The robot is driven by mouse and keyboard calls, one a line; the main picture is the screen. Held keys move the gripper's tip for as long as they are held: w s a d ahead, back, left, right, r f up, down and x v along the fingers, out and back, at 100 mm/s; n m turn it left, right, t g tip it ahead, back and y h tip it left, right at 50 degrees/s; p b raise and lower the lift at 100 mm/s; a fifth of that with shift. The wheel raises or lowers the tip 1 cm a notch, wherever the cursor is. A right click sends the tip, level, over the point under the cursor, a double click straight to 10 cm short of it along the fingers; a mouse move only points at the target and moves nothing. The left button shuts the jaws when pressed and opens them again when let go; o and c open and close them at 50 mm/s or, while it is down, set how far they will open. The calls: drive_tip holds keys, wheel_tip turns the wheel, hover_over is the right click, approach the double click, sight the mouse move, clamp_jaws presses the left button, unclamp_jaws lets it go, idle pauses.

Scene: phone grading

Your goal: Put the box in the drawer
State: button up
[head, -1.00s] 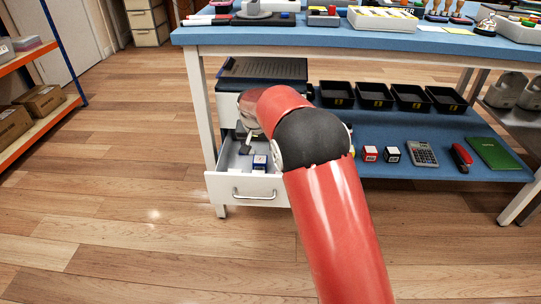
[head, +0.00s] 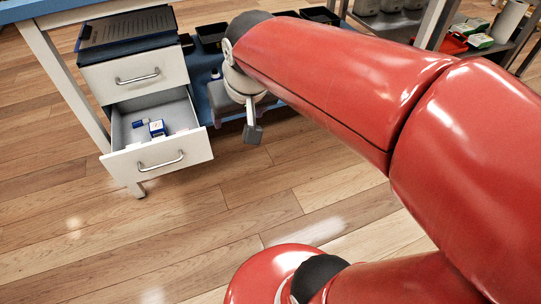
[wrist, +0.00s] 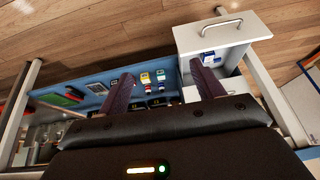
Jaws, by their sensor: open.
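A small blue-and-white box (head: 157,128) lies inside the open lower drawer (head: 122,168) of the white unit, beside a small blue item (head: 139,123). In the wrist view the open drawer (wrist: 195,42) is at the upper right, with the box (wrist: 207,57) inside behind its front panel. My gripper (head: 253,133) is outside the drawer, to its right in the head view, with nothing seen held. In the wrist view its two fingers (wrist: 161,70) are spread apart. Part of the gripper is hidden behind my arm in the head view.
The upper drawer (head: 135,75) is shut, under a dark top. Black trays (head: 212,36) stand on the blue shelf to the right. Red and yellow-marked cubes (wrist: 145,78) sit on that shelf in the wrist view. The floor before the drawer is clear.

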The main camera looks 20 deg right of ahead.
drive_tip(key=s+d+f, duration=0.2)
drive_tip(key=s+f, duration=0.1)
drive_tip(key=s, duration=0.7)
drive_tip(key=shift+s+f, duration=0.2)
wheel_tip(320, 180, up, 8)
drive_tip(key=p, duration=0.8)
